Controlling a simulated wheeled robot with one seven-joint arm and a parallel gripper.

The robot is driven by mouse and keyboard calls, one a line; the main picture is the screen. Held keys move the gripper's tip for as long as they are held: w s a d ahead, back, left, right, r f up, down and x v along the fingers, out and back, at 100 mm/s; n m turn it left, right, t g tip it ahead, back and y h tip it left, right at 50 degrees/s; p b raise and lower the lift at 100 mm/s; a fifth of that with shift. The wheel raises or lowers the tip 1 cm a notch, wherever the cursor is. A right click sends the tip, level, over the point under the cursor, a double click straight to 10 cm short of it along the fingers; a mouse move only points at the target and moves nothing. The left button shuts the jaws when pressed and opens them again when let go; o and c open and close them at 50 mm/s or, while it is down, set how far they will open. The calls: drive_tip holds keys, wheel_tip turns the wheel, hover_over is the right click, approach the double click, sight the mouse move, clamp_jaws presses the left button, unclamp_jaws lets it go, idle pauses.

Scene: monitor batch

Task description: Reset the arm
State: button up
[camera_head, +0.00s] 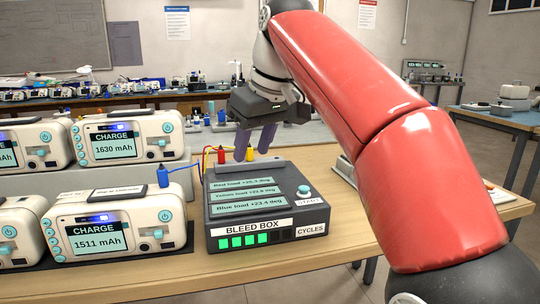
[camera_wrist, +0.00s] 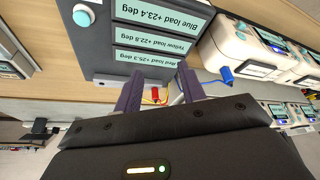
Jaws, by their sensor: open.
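My gripper (camera_head: 254,145) is open and empty, its two purple fingers apart and pointing down. It hangs above the back edge of the dark bleed box (camera_head: 262,203). The box stands on the wooden table and shows load readings for red, yellow and blue, with several green bars lit. A red plug (camera_head: 221,155) and a yellow plug (camera_head: 250,154) stand near the box's back. In the wrist view the fingers (camera_wrist: 159,82) reach over the box's edge, with the red plug (camera_wrist: 155,94) seen between them. Whether a finger touches anything is unclear.
White monitors stand left of the box; one reads 1511 mAh (camera_head: 118,224), another 1630 mAh (camera_head: 128,138). My red arm covers the right side. Bare table (camera_head: 340,238) shows right of the box.

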drive_tip(key=s+d+f+m+h, duration=0.1)
drive_tip(key=s+d+f+m, duration=0.2)
drive_tip(key=s+d+f, duration=0.3)
drive_tip(key=s+d+f+m+t+h, duration=0.1)
drive_tip(key=s+d+f, duration=0.5)
drive_tip(key=f, duration=0.6)
drive_tip(key=s+d+f+m+t+h, duration=0.1)
drive_tip(key=s+d+f+m, duration=0.3)
drive_tip(key=f, duration=0.5)
drive_tip(key=s+d, duration=0.2)
drive_tip(key=s, duration=0.1)
drive_tip(key=shift+s+d+f+m, duration=0.15)
drive_tip(key=shift+s+f+m, duration=0.1)
drive_tip(key=shift+s+m, duration=0.05)
